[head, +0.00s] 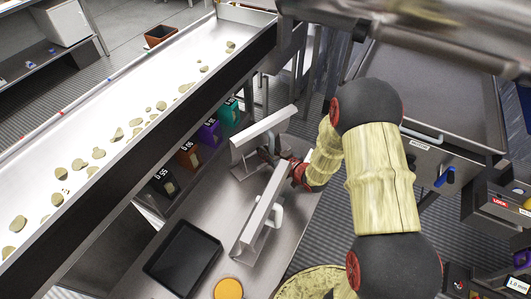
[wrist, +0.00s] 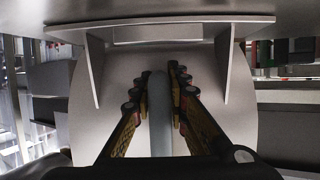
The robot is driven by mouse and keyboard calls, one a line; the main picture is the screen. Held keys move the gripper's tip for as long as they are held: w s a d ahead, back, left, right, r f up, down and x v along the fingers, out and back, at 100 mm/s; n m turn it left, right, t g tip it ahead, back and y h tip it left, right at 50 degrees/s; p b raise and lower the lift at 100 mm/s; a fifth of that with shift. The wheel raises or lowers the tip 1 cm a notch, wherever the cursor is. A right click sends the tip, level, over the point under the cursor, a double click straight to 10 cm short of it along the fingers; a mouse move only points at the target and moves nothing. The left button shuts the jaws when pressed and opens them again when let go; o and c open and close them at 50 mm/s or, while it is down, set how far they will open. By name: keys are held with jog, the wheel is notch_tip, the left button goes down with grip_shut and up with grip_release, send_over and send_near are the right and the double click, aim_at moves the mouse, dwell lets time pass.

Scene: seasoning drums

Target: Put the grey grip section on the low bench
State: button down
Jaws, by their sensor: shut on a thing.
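The grey grip section is an angled metal length with upright end brackets (head: 263,127); it also fills the upper part of the wrist view (wrist: 185,22). Its grey grip (wrist: 158,110) runs between my fingers. My gripper (head: 272,157) is shut on this grip, and the arm hides much of the hold in the head view. The low bench (head: 208,213) is the steel surface under it. I cannot tell whether the section touches the bench. A similar section with a white grip (head: 263,207) stands on the bench nearer the camera.
A black tray (head: 183,261) and an orange round lid (head: 228,289) are at the bench's near end. Coloured bins (head: 208,132) line its left side, below a conveyor (head: 105,125) with scattered pieces. A steel cart (head: 436,90) stands to the right.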

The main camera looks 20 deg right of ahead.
jog(key=c, duration=1.7)
grip_release()
jog(key=shift+f, duration=0.1)
jog(key=shift+c, duration=0.2)
